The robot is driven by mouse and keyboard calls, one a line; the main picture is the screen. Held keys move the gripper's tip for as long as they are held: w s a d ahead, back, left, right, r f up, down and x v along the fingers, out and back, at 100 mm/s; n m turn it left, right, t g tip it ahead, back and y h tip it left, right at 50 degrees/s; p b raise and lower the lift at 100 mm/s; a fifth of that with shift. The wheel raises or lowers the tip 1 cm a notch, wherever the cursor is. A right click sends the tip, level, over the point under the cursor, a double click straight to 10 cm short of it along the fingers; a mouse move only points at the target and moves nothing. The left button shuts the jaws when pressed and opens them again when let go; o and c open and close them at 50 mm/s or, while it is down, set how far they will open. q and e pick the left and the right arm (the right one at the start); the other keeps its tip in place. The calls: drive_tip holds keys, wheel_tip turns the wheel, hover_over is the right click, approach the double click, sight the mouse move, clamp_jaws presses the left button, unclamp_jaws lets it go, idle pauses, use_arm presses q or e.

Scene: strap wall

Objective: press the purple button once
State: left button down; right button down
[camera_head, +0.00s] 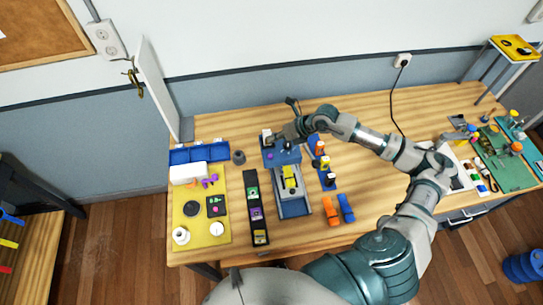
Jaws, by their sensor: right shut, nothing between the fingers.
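A small purple spot (270,156), which looks like a button, shows on the front left of a blue block (283,158) at the middle of the table. My right gripper (278,139) is shut and empty. It is over the back of the blue block, a little behind the purple spot and apart from it in the picture; its height above the block is hard to tell. A black strip (249,178) to the left carries a green, a purple (257,213) and a yellow piece, too small to identify. My left gripper is not in view.
A grey tray with a yellow piece (290,178) stands in front of the block. A yellow mat (202,241) with small items lies at left. Orange (332,211) and blue pieces lie at right. A green board (510,170) is far right. Bare table lies between.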

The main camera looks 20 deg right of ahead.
sight(271, 156)
drive_tip(key=f+b, duration=0.1)
drive_tip(key=f, duration=0.1)
drive_tip(key=f+b, duration=0.1)
drive_tip(key=f, duration=0.1)
drive_tip(key=a+f+b, duration=0.1)
drive_tip(key=f, duration=0.1)
drive_tip(key=shift+w+f+b, duration=0.1)
drive_tip(key=shift+w+b, duration=0.05)
drive_tip(key=shift+b, duration=0.2)
drive_tip(key=shift+a+f, duration=0.15)
drive_tip(key=shift+f, duration=0.1)
drive_tip(key=shift+d+f, duration=0.1)
drive_tip(key=shift+d, duration=0.5)
drive_tip(key=shift+a, duration=0.5)
drive_tip(key=shift+d, duration=0.35)
